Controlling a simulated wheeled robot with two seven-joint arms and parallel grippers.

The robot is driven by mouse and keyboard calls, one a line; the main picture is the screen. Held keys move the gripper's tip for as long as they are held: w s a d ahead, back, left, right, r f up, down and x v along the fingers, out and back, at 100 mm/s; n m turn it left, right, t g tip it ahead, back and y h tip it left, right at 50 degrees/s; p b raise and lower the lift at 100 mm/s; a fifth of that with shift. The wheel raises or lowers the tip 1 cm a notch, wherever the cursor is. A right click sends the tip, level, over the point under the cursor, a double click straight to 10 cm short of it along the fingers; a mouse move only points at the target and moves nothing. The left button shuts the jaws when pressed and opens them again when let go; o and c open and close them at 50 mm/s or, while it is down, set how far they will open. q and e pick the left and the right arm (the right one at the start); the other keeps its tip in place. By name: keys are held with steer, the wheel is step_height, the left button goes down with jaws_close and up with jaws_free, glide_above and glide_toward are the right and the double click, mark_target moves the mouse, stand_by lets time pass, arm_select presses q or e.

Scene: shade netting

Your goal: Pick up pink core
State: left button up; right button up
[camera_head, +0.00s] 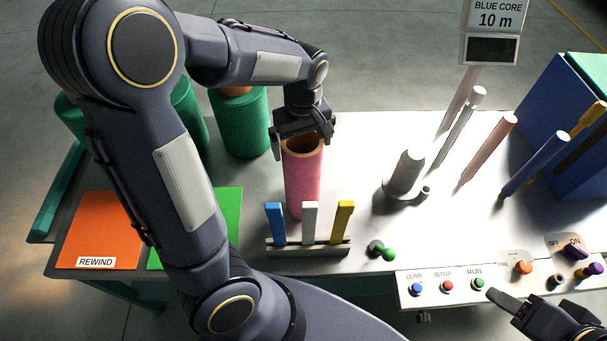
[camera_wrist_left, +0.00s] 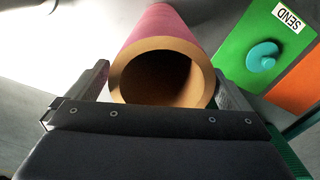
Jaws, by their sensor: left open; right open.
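The pink core (camera_head: 303,185) is an upright hollow tube on the white table in the head view. The left wrist view shows its brown open end and pink side (camera_wrist_left: 160,20) close up. My left gripper (camera_head: 303,145) is over the core's top end, pointing down. Its two open fingers stand on opposite sides of the tube's rim; whether they touch it I cannot tell. My right gripper (camera_head: 535,318) is open and empty at the bottom right, near the control panel, partly cut off by the frame.
A rack (camera_head: 308,248) with blue, white and yellow tabs stands just in front of the core. Green rolls (camera_head: 240,125) stand behind left. Orange (camera_head: 100,230) and green (camera_head: 229,210) mats lie left. A grey cylinder (camera_head: 405,175) and slanted rods stand right. A button panel (camera_head: 450,287) lines the front edge.

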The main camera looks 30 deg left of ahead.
arm_select(q)
steer(key=shift+s+f, duration=0.1)
steer(key=shift+f, duration=0.65)
steer(key=c, duration=1.7)
steer(key=shift+r, duration=0.1)
